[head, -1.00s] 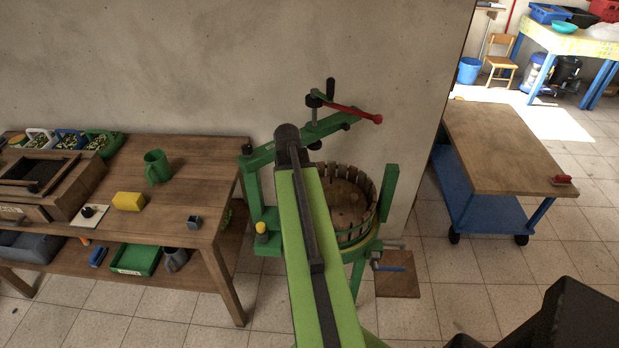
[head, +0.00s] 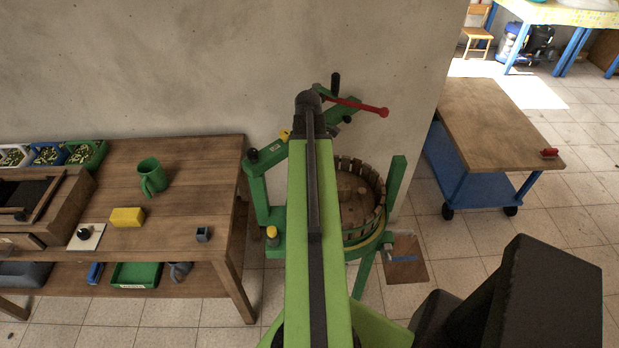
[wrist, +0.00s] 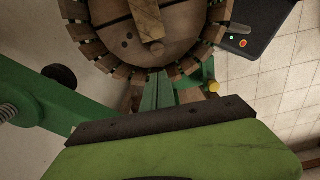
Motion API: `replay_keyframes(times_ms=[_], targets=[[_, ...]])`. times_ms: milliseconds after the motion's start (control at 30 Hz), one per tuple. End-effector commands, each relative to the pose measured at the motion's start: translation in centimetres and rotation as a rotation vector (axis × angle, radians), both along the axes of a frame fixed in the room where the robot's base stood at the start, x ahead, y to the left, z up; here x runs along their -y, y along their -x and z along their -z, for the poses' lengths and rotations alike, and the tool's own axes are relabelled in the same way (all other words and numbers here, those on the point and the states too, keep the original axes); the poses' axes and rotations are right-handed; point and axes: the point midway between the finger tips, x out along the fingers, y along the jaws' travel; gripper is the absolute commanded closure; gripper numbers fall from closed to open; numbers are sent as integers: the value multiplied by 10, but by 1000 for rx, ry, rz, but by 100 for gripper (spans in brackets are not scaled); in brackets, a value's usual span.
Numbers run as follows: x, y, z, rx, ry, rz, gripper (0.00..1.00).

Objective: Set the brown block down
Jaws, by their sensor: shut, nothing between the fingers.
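My gripper (wrist: 165,120) shows at the bottom of the wrist view as a lime-green part with a dark brown edge strip. It is shut with nothing held, over the front side of a round slatted wooden press basket (wrist: 88,47). In the head view my arm hides the gripper. A brown wooden block (wrist: 149,18) lies on the round wooden lid inside the basket, apart from my gripper. I cannot tell if it is the task's brown block. The basket (head: 380,208) also shows in the head view, partly behind my arm.
The green press frame (head: 258,185) with a red-handled lever (head: 355,104) stands around the basket. A blue-framed cart (head: 500,125) is at right.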

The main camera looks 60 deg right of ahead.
Motion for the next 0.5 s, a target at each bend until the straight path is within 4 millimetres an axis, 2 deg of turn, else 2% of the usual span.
replay_keyframes(times_ms=[167,500], targets=[[-3,-4,21,0,0,-8,100],[-5,-6,88,0,0,-11,100]])
